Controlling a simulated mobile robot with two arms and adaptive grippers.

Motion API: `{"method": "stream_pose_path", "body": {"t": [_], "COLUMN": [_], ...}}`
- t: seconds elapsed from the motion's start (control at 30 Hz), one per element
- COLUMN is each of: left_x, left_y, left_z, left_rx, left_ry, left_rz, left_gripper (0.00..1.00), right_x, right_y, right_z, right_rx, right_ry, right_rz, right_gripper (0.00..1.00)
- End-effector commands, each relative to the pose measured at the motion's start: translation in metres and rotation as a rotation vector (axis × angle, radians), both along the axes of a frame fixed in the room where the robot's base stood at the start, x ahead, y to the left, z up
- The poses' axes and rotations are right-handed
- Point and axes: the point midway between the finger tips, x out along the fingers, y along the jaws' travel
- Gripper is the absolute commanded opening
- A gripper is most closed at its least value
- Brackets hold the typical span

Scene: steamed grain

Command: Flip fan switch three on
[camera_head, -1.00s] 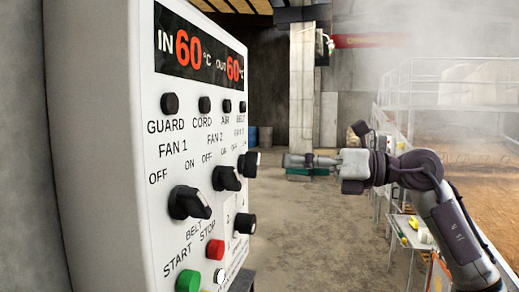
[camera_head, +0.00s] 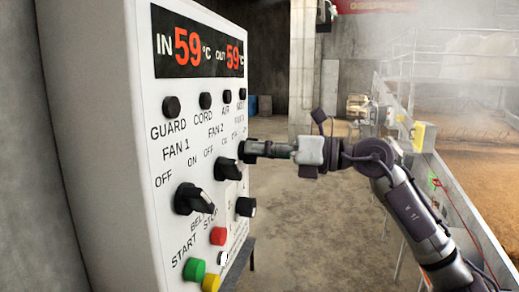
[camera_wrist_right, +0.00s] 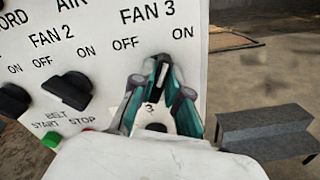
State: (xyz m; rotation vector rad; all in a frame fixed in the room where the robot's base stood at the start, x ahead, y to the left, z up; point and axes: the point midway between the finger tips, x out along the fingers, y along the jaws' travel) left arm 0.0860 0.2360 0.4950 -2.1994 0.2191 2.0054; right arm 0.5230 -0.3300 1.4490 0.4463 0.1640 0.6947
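The white control panel (camera_head: 150,130) stands at the left in the head view. Its fan 3 switch (camera_wrist_right: 163,73) is a black knob under the FAN 3 label in the right wrist view, between OFF and ON and partly hidden by my fingers. My right gripper (camera_wrist_right: 161,80) has its two teal-padded fingers close together on both sides of this knob, seemingly touching it. The right gripper (camera_head: 255,149) also reaches the panel's right side in the head view, covering the knob there. The knob's exact angle is hard to tell. My left gripper is not in view.
The fan 1 knob (camera_head: 193,198) and fan 2 knob (camera_head: 227,171) are to the left of the gripper, with another black knob (camera_head: 246,207) below. Red (camera_head: 217,236) and green (camera_head: 194,270) buttons sit lower. The floor right of the panel is open; a railed bed is further right.

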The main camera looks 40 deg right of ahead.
Motion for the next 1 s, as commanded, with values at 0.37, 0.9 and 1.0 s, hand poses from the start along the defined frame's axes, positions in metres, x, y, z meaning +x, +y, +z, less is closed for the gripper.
{"method": "stream_pose_path", "body": {"t": [0.37, 0.9, 1.0], "left_x": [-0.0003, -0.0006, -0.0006], "left_y": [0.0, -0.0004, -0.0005], "left_z": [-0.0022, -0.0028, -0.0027], "left_rx": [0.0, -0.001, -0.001], "left_ry": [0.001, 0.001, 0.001], "left_rz": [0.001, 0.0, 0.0], "left_gripper": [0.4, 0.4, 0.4], "right_x": [0.0006, 0.001, 0.001], "right_y": [-0.0015, -0.0014, -0.0014], "right_z": [-0.0016, -0.0013, -0.0013], "right_rx": [0.088, 0.19, 0.19], "right_ry": [0.08, 0.165, 0.165], "right_rz": [-0.003, -0.001, -0.001], "right_gripper": [0.0, 0.28, 0.4]}}
